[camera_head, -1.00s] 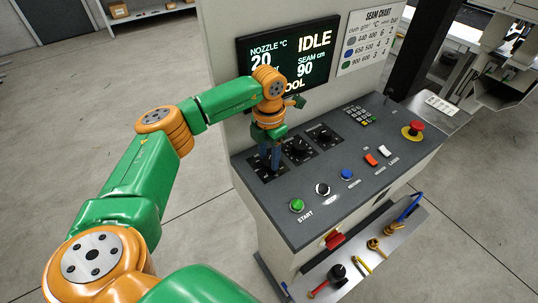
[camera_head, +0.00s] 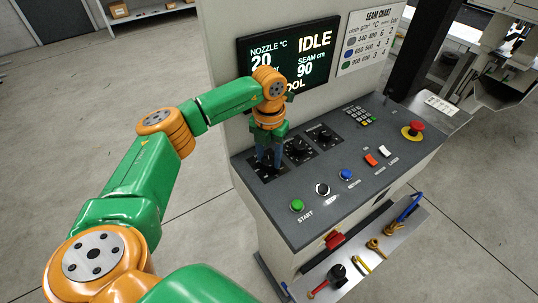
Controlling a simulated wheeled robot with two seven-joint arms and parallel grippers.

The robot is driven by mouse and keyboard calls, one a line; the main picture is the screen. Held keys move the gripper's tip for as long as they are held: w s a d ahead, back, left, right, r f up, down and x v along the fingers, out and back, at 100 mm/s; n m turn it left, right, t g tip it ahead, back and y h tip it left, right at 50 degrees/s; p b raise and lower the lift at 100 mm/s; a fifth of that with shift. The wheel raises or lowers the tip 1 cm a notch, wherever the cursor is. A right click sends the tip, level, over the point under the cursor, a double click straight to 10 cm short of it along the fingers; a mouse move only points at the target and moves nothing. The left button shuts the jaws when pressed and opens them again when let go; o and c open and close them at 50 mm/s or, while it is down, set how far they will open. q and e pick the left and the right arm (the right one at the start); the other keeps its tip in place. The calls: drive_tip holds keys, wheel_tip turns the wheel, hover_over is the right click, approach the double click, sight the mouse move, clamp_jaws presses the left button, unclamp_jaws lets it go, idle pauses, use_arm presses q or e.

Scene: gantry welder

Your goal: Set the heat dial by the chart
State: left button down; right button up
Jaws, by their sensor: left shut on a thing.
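The console panel (camera_head: 290,205) carries several black dials in a row along its back left. My left gripper (camera_head: 268,162) points down at the leftmost dial (camera_head: 266,170) and is shut on it; the fingers hide much of that dial and its scale. The middle dial (camera_head: 298,149) and the right dial (camera_head: 322,134) are free. The seam chart (camera_head: 370,40) is a white plate with coloured dots and rows of numbers. The display (camera_head: 290,55) reads IDLE, nozzle 20 °C and seam 90 cm; my arm covers part of it. My right gripper is not in view.
A lower tray (camera_head: 345,270) holds tools. The floor at left is clear.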

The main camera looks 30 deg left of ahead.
sight(269, 159)
use_arm(q)
drive_tip(key=shift+w+r, duration=0.1)
drive_tip(key=shift+r, duration=0.05)
drive_tip(key=shift+c, duration=1.8)
unclamp_jaws()
wheel_tip(269, 159, up, 6)
drive_tip(key=shift+r+b, duration=0.1)
drive_tip(key=shift+b, duration=0.85)
drive_tip(key=shift+r, duration=0.4)
